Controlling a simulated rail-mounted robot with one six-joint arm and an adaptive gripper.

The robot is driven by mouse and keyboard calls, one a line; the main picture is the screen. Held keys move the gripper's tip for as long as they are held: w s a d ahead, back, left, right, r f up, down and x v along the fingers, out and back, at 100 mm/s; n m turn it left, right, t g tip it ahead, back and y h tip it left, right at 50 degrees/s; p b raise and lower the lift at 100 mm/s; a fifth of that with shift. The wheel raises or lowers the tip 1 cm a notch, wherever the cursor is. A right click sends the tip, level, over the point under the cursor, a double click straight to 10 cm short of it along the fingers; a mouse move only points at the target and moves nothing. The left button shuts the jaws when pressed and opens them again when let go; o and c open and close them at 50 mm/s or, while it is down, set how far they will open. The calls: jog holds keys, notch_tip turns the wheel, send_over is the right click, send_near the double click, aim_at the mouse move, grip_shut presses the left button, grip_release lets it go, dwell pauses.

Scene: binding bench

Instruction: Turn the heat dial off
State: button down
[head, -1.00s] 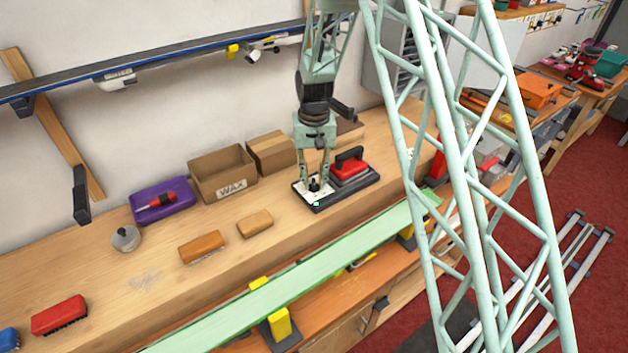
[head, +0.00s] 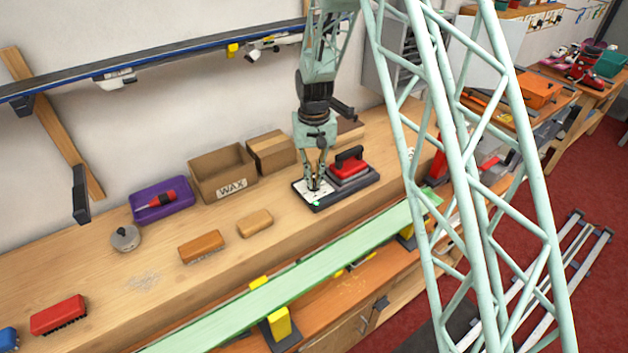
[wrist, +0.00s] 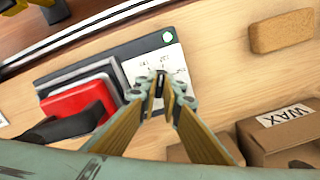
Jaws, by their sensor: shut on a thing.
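The heat dial (wrist: 161,84) is a small black knob on the white marked panel of a dark base plate (head: 345,194). In the wrist view it shows between my fingertips, mostly covered by them. My gripper (head: 315,184) points down at the panel and is shut on the dial; it also shows in the wrist view (wrist: 161,95). A small green light (wrist: 167,37) shows at the panel's corner. The red iron (head: 350,163) with a black handle rests on the same base, beside my gripper.
The wax box (head: 223,175) and another cardboard box (head: 271,153) stand behind and left of the base. A cork block (head: 255,223) and a brush (head: 202,246) lie left on the bench. A long green ski (head: 290,283) runs along the front.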

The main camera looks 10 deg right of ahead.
jog(key=n+b, duration=0.2)
jog(key=n, duration=0.3)
jog(key=shift+d+n, duration=0.1)
jog(key=shift+n, duration=0.3)
jog(key=n+b, duration=0.1)
jog(key=n, duration=0.4)
jog(key=shift+w, duration=0.1)
jog(key=n+b, duration=0.1)
jog(key=n, duration=0.4)
jog(key=shift+w+d, duration=0.1)
jog(key=n, duration=0.5)
jog(key=shift+w+b, duration=0.1)
jog(key=shift+b, duration=0.25)
jog(key=shift+n, duration=0.4)
jog(key=c, duration=2.8)
grip_release()
